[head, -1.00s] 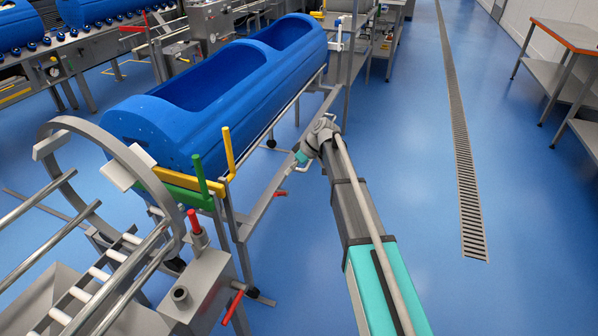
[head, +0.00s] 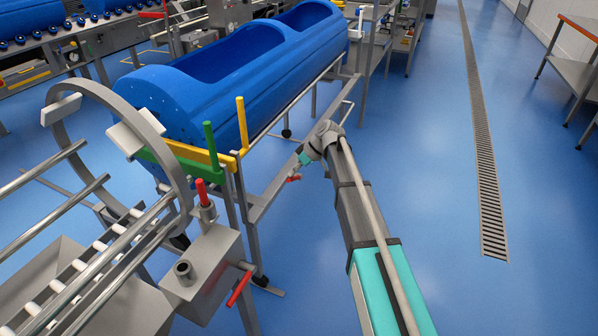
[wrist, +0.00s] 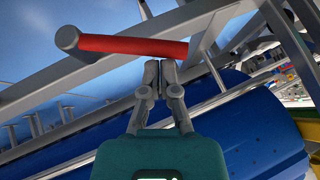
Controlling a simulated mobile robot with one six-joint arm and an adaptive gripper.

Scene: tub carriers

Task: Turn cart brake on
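The cart (head: 262,203) is a grey metal frame carrying a long blue tub (head: 190,105). A small red lever (head: 293,178) sticks out from its lower side rail. In the wrist view a red lever (wrist: 130,45) with a grey rounded end crosses the upper part of the picture. My gripper (head: 302,160) is just above the lever in the head view. In the wrist view my gripper (wrist: 160,72) has its fingertips together, with nothing seen between them. The tips are right beside the red bar; I cannot tell whether they touch it.
A ring-shaped tub lifter (head: 180,180) with rollers and a grey box with another red handle (head: 238,288) stand at front left. Green (head: 213,150) and yellow (head: 242,125) upright handles rise at the cart's near end. Blue floor to the right is clear, with a drain grate (head: 483,150).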

